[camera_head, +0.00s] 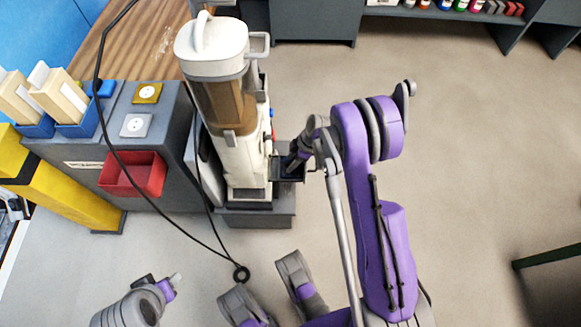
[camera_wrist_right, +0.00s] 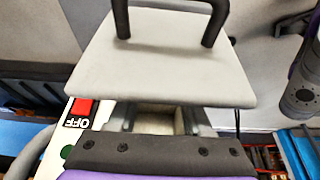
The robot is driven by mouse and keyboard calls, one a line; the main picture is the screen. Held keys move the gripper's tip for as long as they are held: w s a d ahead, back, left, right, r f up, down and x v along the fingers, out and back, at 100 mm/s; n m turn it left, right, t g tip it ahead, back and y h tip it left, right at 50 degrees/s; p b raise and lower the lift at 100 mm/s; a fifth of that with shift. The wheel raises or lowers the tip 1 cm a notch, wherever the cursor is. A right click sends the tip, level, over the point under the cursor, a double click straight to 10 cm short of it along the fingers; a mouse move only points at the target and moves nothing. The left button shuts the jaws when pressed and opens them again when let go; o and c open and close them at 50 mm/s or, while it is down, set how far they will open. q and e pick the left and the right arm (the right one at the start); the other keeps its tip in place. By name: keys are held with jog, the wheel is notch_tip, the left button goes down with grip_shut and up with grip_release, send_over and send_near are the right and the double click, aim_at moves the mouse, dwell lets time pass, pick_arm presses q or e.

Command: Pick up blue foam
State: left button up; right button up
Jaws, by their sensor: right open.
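I cannot make out a piece that is surely the blue foam. My right gripper (camera_head: 300,156) is at the machine's side, beside a small dark tray (camera_head: 289,178). In the right wrist view its jaws (camera_wrist_right: 158,120) are open, with a pale surface between them; no blue foam shows there. A part of my left arm, likely its gripper (camera_head: 165,286), is at the lower left; its jaws are unclear.
A grey cabinet (camera_head: 70,150) with a red bin (camera_head: 133,174) and blue holders (camera_head: 78,118) stands left. A black cable (camera_head: 175,178) hangs across it to the floor. The wrist view shows a pale lid (camera_wrist_right: 165,70) and a red OFF switch (camera_wrist_right: 80,107).

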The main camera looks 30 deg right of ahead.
jog(key=shift+r, duration=0.1)
grip_shut()
jog(key=shift+r, duration=0.1)
dwell(0.3)
notch_tip(320, 180, up, 24)
jog(key=p, duration=0.8)
jog(key=shift+p, duration=0.3)
